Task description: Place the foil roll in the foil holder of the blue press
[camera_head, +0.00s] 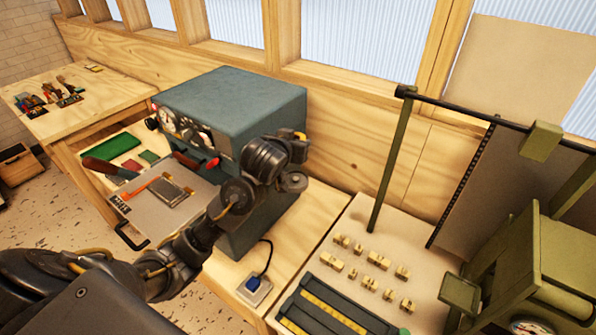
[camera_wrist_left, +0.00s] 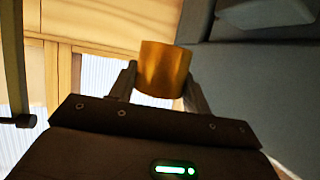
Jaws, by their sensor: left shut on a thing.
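The foil roll (camera_wrist_left: 163,70) is a short gold cylinder in the left wrist view. My left gripper (camera_wrist_left: 164,85) is shut on it, with one finger on each side. In the head view my left gripper (camera_head: 289,160) is at the right side of the blue press (camera_head: 235,95), in front of part of its body. Only a small yellow patch shows by the fingers there, so the roll is mostly hidden. The press also fills the right of the left wrist view (camera_wrist_left: 245,90). I cannot make out the foil holder. My right gripper is in neither view.
A green press frame (camera_head: 540,250) stands at the right. Several small brass type blocks (camera_head: 372,262) lie on the pale bench beside it. A wooden table (camera_head: 85,110) with small items is at the far left.

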